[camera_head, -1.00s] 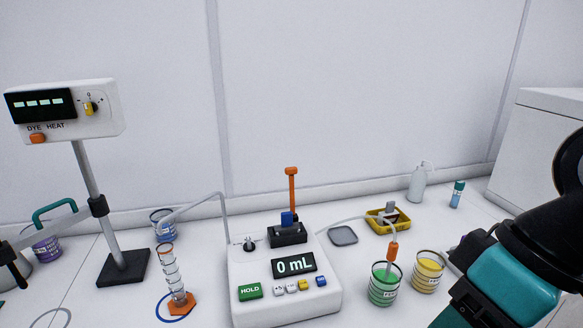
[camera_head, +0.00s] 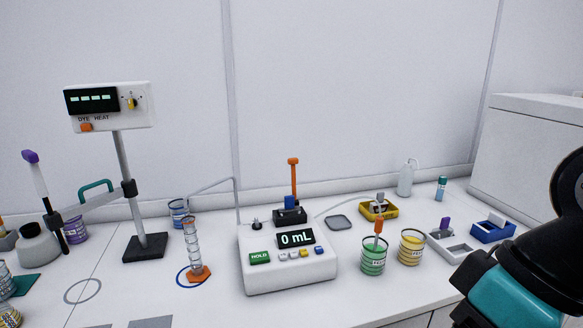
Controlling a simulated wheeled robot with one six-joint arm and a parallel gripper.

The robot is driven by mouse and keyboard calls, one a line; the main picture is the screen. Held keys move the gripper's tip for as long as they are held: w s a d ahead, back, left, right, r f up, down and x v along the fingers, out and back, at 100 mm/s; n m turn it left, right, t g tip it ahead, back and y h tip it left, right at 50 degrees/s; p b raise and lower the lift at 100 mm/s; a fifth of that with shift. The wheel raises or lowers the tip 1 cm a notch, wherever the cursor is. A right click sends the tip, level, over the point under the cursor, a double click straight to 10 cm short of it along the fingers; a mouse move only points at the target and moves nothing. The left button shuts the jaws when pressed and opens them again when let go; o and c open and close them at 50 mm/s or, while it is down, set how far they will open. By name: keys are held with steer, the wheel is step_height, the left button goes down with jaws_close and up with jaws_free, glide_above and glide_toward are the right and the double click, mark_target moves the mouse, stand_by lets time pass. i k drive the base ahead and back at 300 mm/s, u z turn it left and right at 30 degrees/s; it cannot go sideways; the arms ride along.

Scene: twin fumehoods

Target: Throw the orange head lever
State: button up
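An upright lever with an orange head (camera_head: 293,161) and an orange stem stands at the back of a white dispenser box (camera_head: 290,274). Its lower end is hidden behind a black block (camera_head: 289,216) with a blue part on top. The box's display reads "0 mL". A second head of orange (camera_head: 379,225) tops a stick in the green beaker (camera_head: 373,256). My arm fills the lower right corner in black and teal. My gripper is outside the picture, so its opening and contents do not show.
A dye-heat panel (camera_head: 109,107) stands on a post at left. An orange-based glass column (camera_head: 193,248), a yellow beaker (camera_head: 411,247), a yellow tray (camera_head: 379,210) and a blue tray (camera_head: 492,231) stand around the box. The front counter is partly clear.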

mark_target(293, 162)
steer(key=z, duration=0.05)
steer(key=i, duration=0.95)
steer(key=u, duration=0.65)
